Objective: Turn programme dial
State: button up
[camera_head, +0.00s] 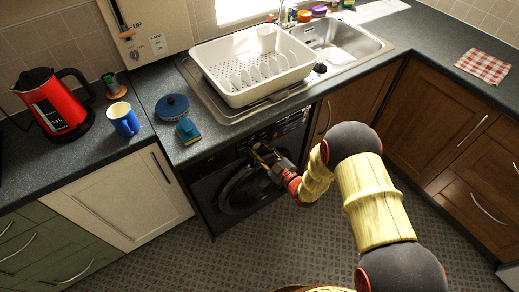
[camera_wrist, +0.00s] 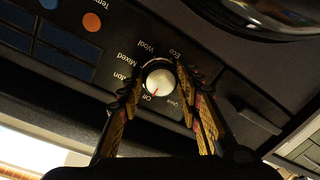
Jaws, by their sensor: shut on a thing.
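The programme dial (camera_wrist: 159,82) is a round pale knob with a red pointer mark on the black front panel of the washing machine (camera_head: 203,188). In the wrist view the words Off, Mixed, Wool and Eco show around it, and the red mark points toward Off. My gripper (camera_wrist: 158,78) is shut on the dial, with one finger on each side of it. In the head view my gripper (camera_head: 265,156) is at the upper front of the machine, and the dial is hidden behind it there.
A blue mug (camera_head: 123,119) and red kettle (camera_head: 54,103) stand left. Floor before the machine is clear.

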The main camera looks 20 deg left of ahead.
dwell(0.3)
jog(key=o, duration=1.1)
jog(key=shift+o, duration=0.3)
jog(key=v, duration=1.2)
